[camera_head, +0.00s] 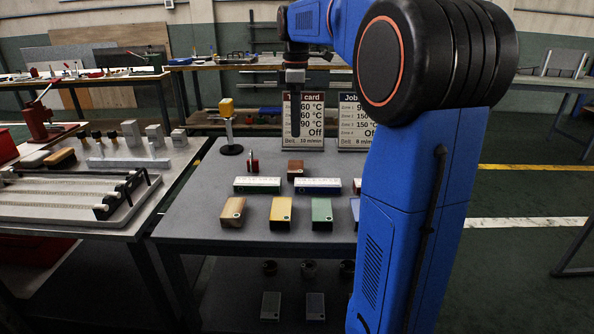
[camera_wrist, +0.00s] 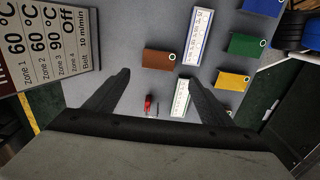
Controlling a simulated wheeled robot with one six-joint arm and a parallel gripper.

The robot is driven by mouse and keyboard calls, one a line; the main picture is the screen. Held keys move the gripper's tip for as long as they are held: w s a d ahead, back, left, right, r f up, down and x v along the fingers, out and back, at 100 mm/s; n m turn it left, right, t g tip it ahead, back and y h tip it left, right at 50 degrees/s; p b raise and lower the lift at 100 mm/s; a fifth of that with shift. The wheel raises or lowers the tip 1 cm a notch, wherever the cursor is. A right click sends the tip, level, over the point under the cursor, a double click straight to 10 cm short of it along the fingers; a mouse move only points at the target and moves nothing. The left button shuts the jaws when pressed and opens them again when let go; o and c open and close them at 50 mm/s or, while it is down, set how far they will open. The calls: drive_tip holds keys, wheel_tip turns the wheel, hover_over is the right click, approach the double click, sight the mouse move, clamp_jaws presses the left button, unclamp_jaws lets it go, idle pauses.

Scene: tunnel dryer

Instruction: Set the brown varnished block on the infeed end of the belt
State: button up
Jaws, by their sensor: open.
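The brown block (camera_head: 296,169) lies on the grey table, behind the white label strips. In the wrist view the brown block (camera_wrist: 158,60) shows just beyond and between my fingertips. My gripper (camera_head: 297,130) hangs above the table's far side, in front of a sign, and is seen edge-on there. In the wrist view my gripper (camera_wrist: 160,78) has its two fingers wide apart with nothing between them. A flat unit with long pale strips and black end pieces, perhaps the belt (camera_head: 70,190), lies on the left table. I cannot tell which end is the infeed.
A wooden block (camera_head: 232,212), a yellow block (camera_head: 281,213), a green block (camera_head: 322,214) and a partly hidden blue block (camera_head: 354,208) line the front. A small red-based item (camera_head: 253,164) stands near the brown block. A yellow-topped post (camera_head: 229,125) and signs (camera_head: 304,118) stand behind.

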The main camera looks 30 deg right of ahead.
hover_over(298, 166)
drive_tip(key=f, duration=0.9)
drive_tip(key=shift+a+f, duration=0.25)
drive_tip(key=shift+a, duration=0.05)
drive_tip(key=shift+d+f, duration=0.15)
drive_tip(key=shift+f, duration=1.15)
drive_tip(key=shift+d+f, duration=0.15)
drive_tip(key=shift+f, duration=1.1)
drive_tip(key=c, duration=0.9)
drive_tip(key=shift+c, duration=0.2)
wheel_tip(298, 166, up, 10)
